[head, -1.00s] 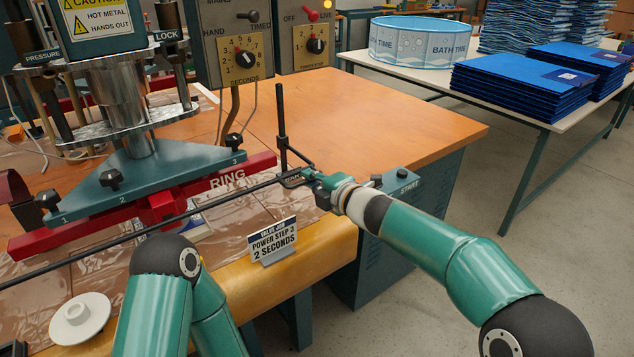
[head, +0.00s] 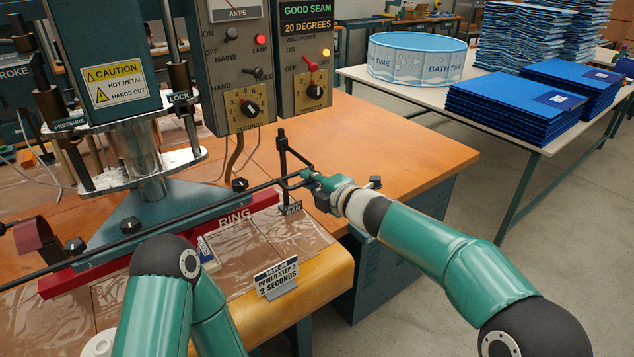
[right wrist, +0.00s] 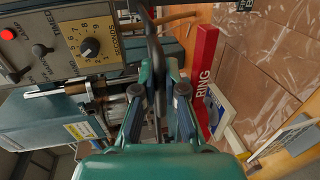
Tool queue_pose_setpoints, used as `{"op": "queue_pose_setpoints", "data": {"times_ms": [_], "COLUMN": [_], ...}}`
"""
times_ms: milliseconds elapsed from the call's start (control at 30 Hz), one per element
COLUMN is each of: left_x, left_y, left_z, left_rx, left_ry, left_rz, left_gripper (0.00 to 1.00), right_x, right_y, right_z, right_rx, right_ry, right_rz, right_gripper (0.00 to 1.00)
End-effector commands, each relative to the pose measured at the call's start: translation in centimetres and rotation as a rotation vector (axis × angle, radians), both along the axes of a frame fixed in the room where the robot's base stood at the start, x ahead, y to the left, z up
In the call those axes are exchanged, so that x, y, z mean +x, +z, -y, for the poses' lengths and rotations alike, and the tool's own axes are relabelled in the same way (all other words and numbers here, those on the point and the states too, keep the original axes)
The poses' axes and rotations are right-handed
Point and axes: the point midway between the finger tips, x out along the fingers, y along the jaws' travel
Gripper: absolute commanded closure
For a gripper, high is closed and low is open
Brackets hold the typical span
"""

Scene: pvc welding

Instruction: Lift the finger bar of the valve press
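The finger bar (head: 215,206) is a long thin black rod. It runs from the left edge to my right gripper (head: 306,177), passing above the red RING plate (head: 110,262) and in front of the press's teal triangular base. My right gripper is closed around the looped right end of the bar, beside an upright black post (head: 283,160). The right wrist view shows the dark bar end (right wrist: 154,50) between the two fingers (right wrist: 158,98). The bar's left end is out of frame. My left gripper is out of view; only part of its arm shows.
A sign reading two seconds (head: 276,276) stands at the table's front edge. Clear sheet (head: 235,252) lies under the bar. A control box (head: 255,75) stands behind. The orange tabletop (head: 400,145) at right is clear; blue stacks (head: 510,100) lie on another table.

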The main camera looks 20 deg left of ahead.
Motion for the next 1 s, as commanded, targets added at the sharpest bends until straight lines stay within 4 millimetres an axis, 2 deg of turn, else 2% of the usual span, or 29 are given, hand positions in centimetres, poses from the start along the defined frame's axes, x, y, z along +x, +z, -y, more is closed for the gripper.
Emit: {"op": "queue_pose_setpoints", "data": {"times_ms": [33,133,167,467,667,1000], "left_x": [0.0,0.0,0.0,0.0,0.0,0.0], "left_y": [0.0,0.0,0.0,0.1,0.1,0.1], "left_z": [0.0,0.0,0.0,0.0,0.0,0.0], "left_rx": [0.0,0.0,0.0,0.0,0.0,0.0], "left_ry": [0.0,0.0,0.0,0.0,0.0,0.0], "left_rz": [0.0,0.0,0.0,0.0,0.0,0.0], "left_gripper": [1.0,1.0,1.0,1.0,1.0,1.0], "right_x": [-0.3,-0.2,-0.2,-0.1,-0.8,-4.3], "right_y": [0.0,0.0,0.0,-0.1,0.2,1.4], "right_z": [-0.4,-0.3,-0.3,-0.1,0.9,5.5], "right_rx": [0.001,0.0,0.0,-0.001,-0.001,0.0], "right_ry": [0.008,0.007,0.006,0.003,0.002,0.001], "right_rz": [0.001,0.001,0.0,-0.002,-0.002,-0.002], "right_gripper": [0.82,0.65,0.64,0.64,0.64,0.64]}}
